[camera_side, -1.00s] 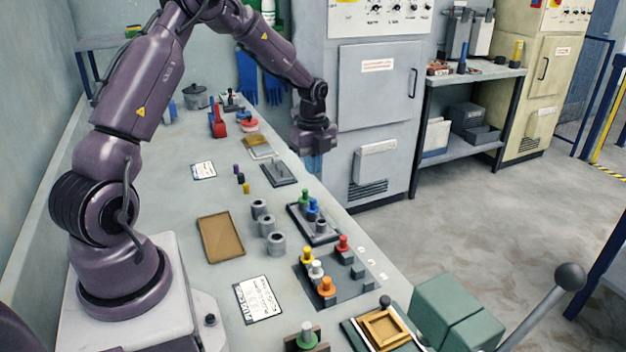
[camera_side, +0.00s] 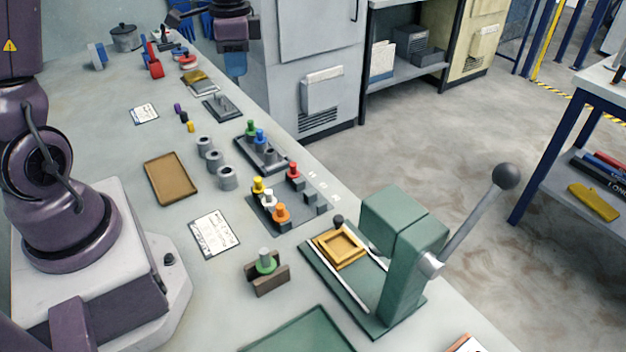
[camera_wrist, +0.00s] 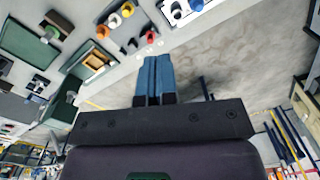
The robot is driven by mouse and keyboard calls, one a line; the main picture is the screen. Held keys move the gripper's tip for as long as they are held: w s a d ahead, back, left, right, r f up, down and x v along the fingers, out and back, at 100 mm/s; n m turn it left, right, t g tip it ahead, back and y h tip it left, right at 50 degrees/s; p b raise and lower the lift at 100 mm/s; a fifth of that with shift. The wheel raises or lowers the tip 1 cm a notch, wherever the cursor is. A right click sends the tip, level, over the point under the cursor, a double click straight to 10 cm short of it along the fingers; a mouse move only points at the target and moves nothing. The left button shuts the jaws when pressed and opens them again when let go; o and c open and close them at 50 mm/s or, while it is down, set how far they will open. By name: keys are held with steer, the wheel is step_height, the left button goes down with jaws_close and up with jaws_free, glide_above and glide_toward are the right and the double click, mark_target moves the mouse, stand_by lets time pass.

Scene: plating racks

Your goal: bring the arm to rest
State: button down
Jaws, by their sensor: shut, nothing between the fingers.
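My gripper (camera_side: 234,64) hangs at the top of the side view, near the bench's far right edge and in front of the grey cabinet. Its blue fingers point down. In the wrist view the two blue fingers (camera_wrist: 154,78) lie side by side, shut, with nothing held between them. The gripper is apart from the things on the bench. Much of my arm is cut off by the top of the side view.
The bench holds a rack with coloured pegs (camera_side: 270,215), another rack (camera_side: 262,154), grey cylinders (camera_side: 227,178), a brown tray (camera_side: 171,179) and a green lever press (camera_side: 390,262). A grey cabinet (camera_side: 318,60) stands beside the bench. Floor right of the bench is clear.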

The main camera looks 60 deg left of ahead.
steer(key=s+d+r+n+t, duration=0.2)
steer(key=s+d+r+t, duration=0.1)
steer(key=s+d+r, duration=0.2)
steer(key=s+d+r+n+t, duration=0.2)
steer(key=s+d+r, duration=0.3)
steer(key=s+d, duration=0.3)
steer(key=d, duration=0.2)
steer(key=shift+s+d+n+t, duration=0.35)
steer(key=shift+n+t, duration=0.05)
